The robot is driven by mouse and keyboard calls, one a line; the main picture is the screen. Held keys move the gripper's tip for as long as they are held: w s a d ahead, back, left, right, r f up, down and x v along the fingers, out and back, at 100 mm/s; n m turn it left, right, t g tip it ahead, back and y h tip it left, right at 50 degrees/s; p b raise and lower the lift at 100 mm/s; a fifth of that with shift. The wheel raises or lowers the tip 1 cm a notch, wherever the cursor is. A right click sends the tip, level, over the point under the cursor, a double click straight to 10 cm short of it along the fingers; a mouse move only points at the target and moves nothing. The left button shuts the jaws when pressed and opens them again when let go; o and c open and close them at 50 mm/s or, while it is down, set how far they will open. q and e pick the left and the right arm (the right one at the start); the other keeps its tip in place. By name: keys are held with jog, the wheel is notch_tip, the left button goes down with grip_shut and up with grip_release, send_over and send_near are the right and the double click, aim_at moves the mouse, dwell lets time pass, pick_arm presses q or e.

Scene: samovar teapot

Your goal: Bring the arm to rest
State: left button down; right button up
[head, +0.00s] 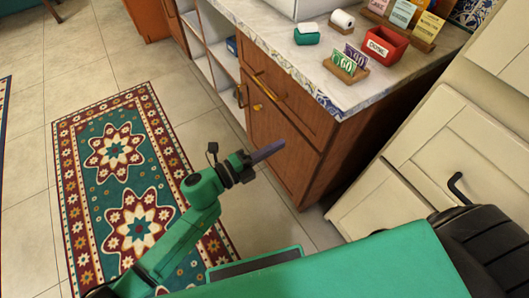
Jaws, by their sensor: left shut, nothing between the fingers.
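My left arm reaches up from the bottom left in the head view. My left gripper (268,152) is shut and empty, held in the air in front of the wooden cabinet (288,135). It looks apart from the cabinet, with its fingers pointing right. A large green part of my own body fills the bottom right. My right gripper does not show. No samovar or teapot shows in this view.
A counter with a patterned edge (318,95) tops the cabinet. On it stand a red box (386,43), a green box (307,36), number cards in a wooden holder (350,63) and a paper roll (342,19). A patterned rug (118,160) lies on the tiled floor. Cream drawers (420,170) stand at right.

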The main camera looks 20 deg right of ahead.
pick_arm(q)
jog(key=w+a+f+n+t+y, duration=0.3)
jog(key=a+f+n+y, duration=0.1)
jog(key=a+f+n, duration=0.4)
jog(key=w+a+f+n+t+y, duration=0.2)
jog(key=w+a+f+n+y, duration=0.25)
jog(key=a+f, duration=0.5)
jog(key=s+a+f+n+g+y, duration=0.1)
jog(key=s+a+f+n+y, duration=0.2)
jog(key=s+a+f+n, duration=0.35)
jog(key=s+a+f+n+g+y, duration=0.2)
jog(key=s+a+f+n+y, duration=0.15)
jog(key=a+f, duration=0.55)
jog(key=s+a+f+n+g+y, duration=0.1)
jog(key=s+a+f+n+g, duration=0.2)
jog(key=s, duration=0.6)
jog(key=s+f+n+g, duration=0.2)
jog(key=s+f, duration=0.3)
jog(key=s, duration=0.4)
jog(key=s+a+f+n+g+y, duration=0.1)
jog(key=s+a+f+n+g, duration=0.15)
jog(key=s+f, duration=0.45)
notch_tip(320, 180, up, 16)
jog(key=s+p, duration=0.1)
jog(key=p, duration=1.3)
jog(key=shift+s+d+f+t, duration=0.2)
jog(key=shift+d+t, duration=0.1)
jog(key=shift+t, duration=0.15)
